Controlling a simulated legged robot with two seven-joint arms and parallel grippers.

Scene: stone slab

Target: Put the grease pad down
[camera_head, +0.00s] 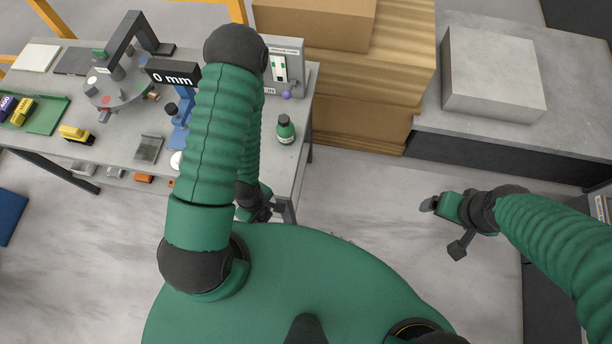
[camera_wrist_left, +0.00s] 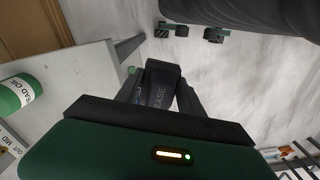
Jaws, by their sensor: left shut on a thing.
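My left gripper (camera_head: 264,208) hangs at the front right corner of the workbench, partly behind my own left arm. In the left wrist view, my left gripper (camera_wrist_left: 160,100) is shut on the grease pad (camera_wrist_left: 158,88), a dark piece with pale letters ending in "EASE". The pad is off the bench top, beside its edge, with the floor behind it. I cannot make the pad out clearly in the head view. My right gripper (camera_head: 444,226) is open and empty above the floor, its two fingers apart.
The workbench (camera_head: 225,130) carries a green bottle (camera_head: 285,130), a round fixture (camera_head: 118,88), a yellow toy truck (camera_head: 76,133) and a green tray (camera_head: 45,112). The bottle also shows in the left wrist view (camera_wrist_left: 18,93). Cardboard boxes (camera_head: 345,75) and a stone slab (camera_head: 505,72) stand behind.

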